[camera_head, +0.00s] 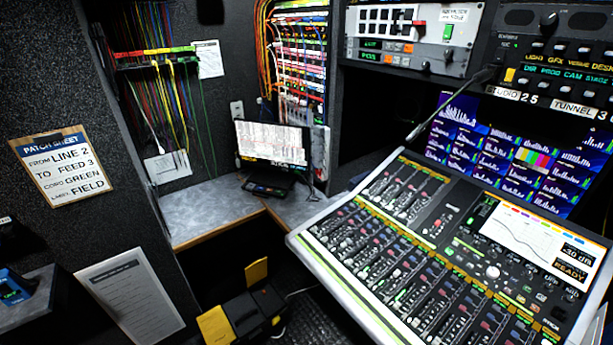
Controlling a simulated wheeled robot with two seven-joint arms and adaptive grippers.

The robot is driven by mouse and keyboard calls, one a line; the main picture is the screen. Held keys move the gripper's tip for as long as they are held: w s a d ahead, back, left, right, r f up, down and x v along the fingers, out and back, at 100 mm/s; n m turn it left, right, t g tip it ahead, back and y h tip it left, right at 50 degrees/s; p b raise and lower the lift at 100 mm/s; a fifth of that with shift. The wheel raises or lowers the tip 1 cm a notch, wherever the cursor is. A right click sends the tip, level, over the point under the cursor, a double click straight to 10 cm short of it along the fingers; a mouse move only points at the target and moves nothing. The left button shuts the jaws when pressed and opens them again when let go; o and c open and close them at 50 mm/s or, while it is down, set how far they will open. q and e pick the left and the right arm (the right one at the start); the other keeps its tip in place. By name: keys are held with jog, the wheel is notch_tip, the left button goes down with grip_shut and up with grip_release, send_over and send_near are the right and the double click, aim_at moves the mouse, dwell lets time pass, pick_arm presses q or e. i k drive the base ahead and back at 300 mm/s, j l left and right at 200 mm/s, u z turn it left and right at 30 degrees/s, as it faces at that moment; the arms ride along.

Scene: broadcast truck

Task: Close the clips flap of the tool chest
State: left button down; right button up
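A dark box with yellow flaps, which looks like the tool chest (268,300), stands low on the floor at the bottom centre. One small yellow flap (257,272) stands upright at its back. A larger yellow panel (215,326) shows at its front left, tilted. I cannot read any label, so I cannot tell which one is the clips flap. The inside of the chest is dark and unclear. Neither of my grippers is in view.
A large mixing console (440,250) fills the right, its edge close to the chest. A grey corner desk (215,208) with a monitor (272,143) is behind. A paper sheet (130,300) is at lower left. Dark floor (312,322) shows right of the chest.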

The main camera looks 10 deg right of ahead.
aim_at(255, 273)
jog(key=i+l+z, duration=0.2)
jog(key=z, duration=0.2)
jog(key=i+l+z, duration=0.1)
jog(key=i+z, duration=0.25)
jog(key=j+u, duration=0.15)
jog(key=j, duration=0.3)
jog(key=i+j+u, duration=0.2)
jog(key=j, duration=0.3)
jog(key=j+u, duration=0.15)
jog(key=j, duration=0.3)
jog(key=i+j+u, duration=0.2)
jog(key=j, duration=0.25)
jog(key=j+u, duration=0.15)
jog(key=j, duration=0.25)
jog(key=i, duration=0.05)
